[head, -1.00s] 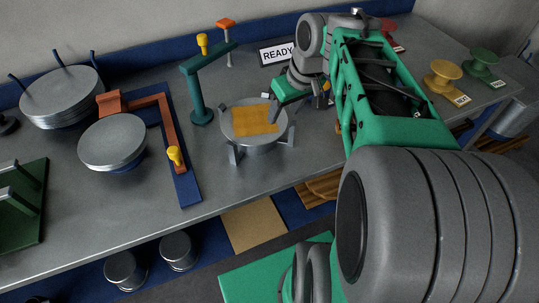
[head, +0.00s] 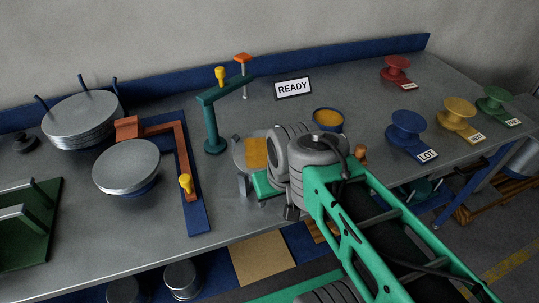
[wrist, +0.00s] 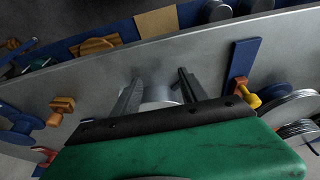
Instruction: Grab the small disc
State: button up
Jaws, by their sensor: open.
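Which piece the task calls the small disc I cannot tell for sure. A stack of flat grey discs (head: 126,160) sits on a blue base at the left, and a wider stack (head: 78,122) lies behind it between upright posts. A round grey stand (head: 241,146) with a yellow patch (head: 257,153) on top is partly hidden by my arm. My gripper's green hand is over the stand's front right side. In the wrist view, my gripper (wrist: 160,88) is open, with its dark fingers apart and a round grey surface (wrist: 160,97) showing between them. Contact is unclear.
A teal post (head: 213,125), an orange bracket (head: 182,150) with a yellow knob and a READY sign (head: 293,88) stand nearby. Blue (head: 407,130), yellow (head: 458,113), green and red spools are at the right. A blue-rimmed pot (head: 328,119) stands behind my arm.

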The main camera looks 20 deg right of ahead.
aim_at(250, 153)
jog(key=u, duration=2.7)
jog(key=k, duration=1.4)
jog(key=z, duration=0.3)
